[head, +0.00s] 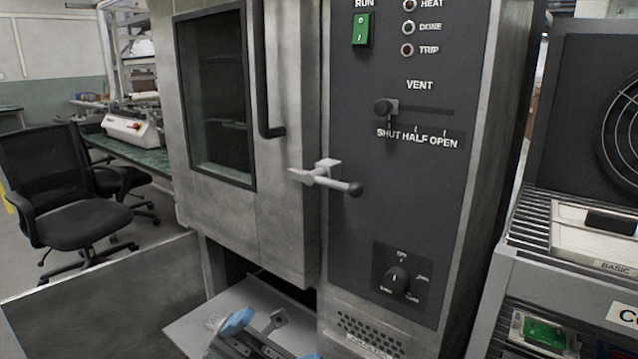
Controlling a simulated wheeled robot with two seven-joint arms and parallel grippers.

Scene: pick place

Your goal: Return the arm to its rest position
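At the bottom edge, metal parts with a blue piece (236,322) are cut off by the frame.
A grey oven-like cabinet fills the middle, its windowed door (280,220) appearing shut. A latch lever (328,177) sticks out, and the vent slider (385,107) is at the left, by SHUT. A pale plate (195,325) lies below. Another machine (575,250) is close on the right; a chair (70,195) stands left.

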